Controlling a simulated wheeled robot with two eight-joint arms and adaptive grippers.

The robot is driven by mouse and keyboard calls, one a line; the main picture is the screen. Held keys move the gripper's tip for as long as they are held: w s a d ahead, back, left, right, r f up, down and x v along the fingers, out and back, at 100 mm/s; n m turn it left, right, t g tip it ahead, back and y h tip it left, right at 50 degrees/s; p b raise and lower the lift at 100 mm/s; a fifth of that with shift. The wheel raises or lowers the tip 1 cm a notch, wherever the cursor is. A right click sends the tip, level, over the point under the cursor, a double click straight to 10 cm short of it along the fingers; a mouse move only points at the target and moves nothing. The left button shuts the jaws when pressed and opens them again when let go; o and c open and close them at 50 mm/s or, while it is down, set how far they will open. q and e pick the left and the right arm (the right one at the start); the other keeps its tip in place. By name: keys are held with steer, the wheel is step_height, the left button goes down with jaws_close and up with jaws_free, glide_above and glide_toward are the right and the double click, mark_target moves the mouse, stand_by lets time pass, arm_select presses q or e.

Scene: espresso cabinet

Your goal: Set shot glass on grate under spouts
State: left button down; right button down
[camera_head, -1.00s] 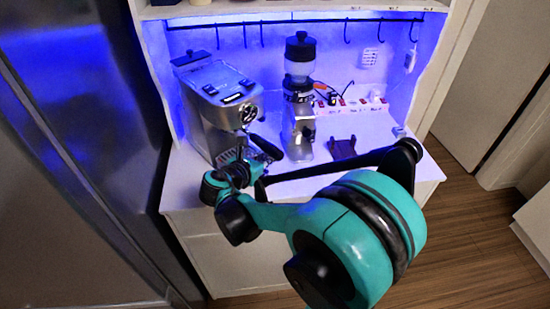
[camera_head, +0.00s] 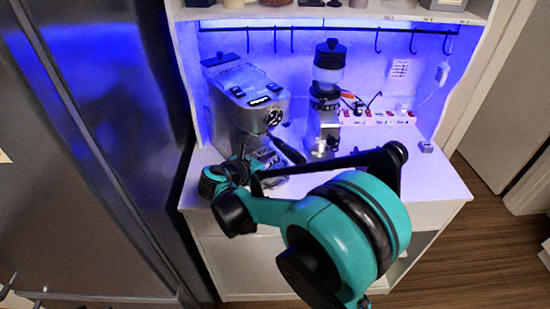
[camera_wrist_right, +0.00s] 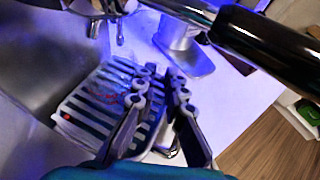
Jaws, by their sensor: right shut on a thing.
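The silver espresso machine (camera_head: 245,105) stands at the left of the white counter. Its slatted grate (camera_wrist_right: 82,112) lies under the spouts (camera_wrist_right: 112,12) in the right wrist view. My right gripper (camera_wrist_right: 160,78) is over the right side of the grate, its two dark fingers close together. A small clear, shiny thing, seemingly the shot glass (camera_wrist_right: 166,146), shows in part between the fingers; the rest is hidden. In the head view my right gripper (camera_head: 243,168) is at the front of the machine, small and partly covered by my arm. My left gripper is not seen.
The black portafilter handle (camera_head: 288,150) juts out from the machine, close to my right gripper; it also crosses the upper right of the wrist view (camera_wrist_right: 270,45). A grinder (camera_head: 324,100) stands right of the machine. A steel fridge (camera_head: 95,150) borders the left.

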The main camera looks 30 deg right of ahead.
steer(key=c, duration=1.5)
jaws_free()
steer(key=shift+a, duration=0.1)
steer(key=v, duration=1.2)
steer(key=s+f+m+y, duration=0.7)
steer(key=s+m, duration=0.2)
steer(key=m, duration=0.2)
steer(key=s+a+f+m+t+y, duration=0.2)
steer(key=s+a+m+y, duration=0.2)
steer(key=a+m, duration=0.3)
steer(key=m+y, duration=0.1)
steer(key=m, duration=0.3)
steer(key=shift+s+a+y, duration=0.2)
steer(key=shift+s+y, duration=0.05)
steer(key=shift+y, duration=0.05)
